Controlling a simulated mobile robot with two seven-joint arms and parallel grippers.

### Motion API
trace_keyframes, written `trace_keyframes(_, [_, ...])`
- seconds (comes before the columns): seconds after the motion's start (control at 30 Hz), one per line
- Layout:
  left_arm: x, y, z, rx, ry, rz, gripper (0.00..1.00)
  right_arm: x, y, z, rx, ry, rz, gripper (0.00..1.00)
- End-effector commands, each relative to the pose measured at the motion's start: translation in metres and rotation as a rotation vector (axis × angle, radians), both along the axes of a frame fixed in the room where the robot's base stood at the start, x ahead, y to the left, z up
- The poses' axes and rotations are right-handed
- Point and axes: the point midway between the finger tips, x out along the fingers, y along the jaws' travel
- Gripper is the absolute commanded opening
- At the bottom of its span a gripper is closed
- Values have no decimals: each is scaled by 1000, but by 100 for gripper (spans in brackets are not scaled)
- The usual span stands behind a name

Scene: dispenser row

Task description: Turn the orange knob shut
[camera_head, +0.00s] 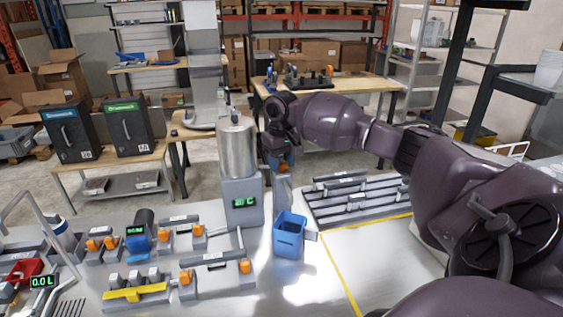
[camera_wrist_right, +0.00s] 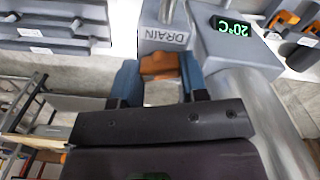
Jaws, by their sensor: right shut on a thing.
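In the wrist view, the orange knob (camera_wrist_right: 160,65) sits just below a grey block labelled DRAIN (camera_wrist_right: 163,38). The two blue fingers of my right gripper (camera_wrist_right: 158,78) stand on either side of the knob and are shut on it. In the head view, my right gripper (camera_head: 280,158) is beside the steel tank (camera_head: 238,150), and a bit of the orange knob (camera_head: 284,168) shows below it. The tank stands on a grey base with a green display (camera_head: 244,203); the wrist view reads it as 20°C. My left gripper is not in view.
A blue container (camera_head: 289,238) stands on the bench below the drain. A grey slotted rack (camera_head: 355,201) is behind it to the right. Several small orange knobs on fixtures (camera_head: 198,230) are to the left. The yellow-lined bench area (camera_head: 385,265) at right is clear.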

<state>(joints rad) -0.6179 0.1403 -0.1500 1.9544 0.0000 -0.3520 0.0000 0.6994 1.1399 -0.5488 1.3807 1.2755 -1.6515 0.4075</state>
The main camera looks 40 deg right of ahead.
Motion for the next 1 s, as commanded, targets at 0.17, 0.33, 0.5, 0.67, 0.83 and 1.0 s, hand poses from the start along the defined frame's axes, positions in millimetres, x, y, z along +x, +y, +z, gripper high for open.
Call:
trace_keyframes(0.17, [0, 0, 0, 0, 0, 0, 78, 0, 0, 1, 1, -1, -140, 17])
trace_keyframes(0.33, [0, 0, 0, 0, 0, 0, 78, 0, 0, 1, 1, -2, -242, 17])
trace_keyframes(0.5, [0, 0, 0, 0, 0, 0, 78, 0, -1, 1, 0, -2, -309, 17])
trace_keyframes(0.67, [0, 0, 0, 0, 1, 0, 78, 0, 0, 1, 0, -2, -342, 17])
trace_keyframes(0.83, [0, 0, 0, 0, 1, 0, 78, 1, -1, 2, 0, -3, -354, 17])
trace_keyframes(1.0, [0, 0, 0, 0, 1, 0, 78, 1, -1, 2, -1, -3, -354, 17])
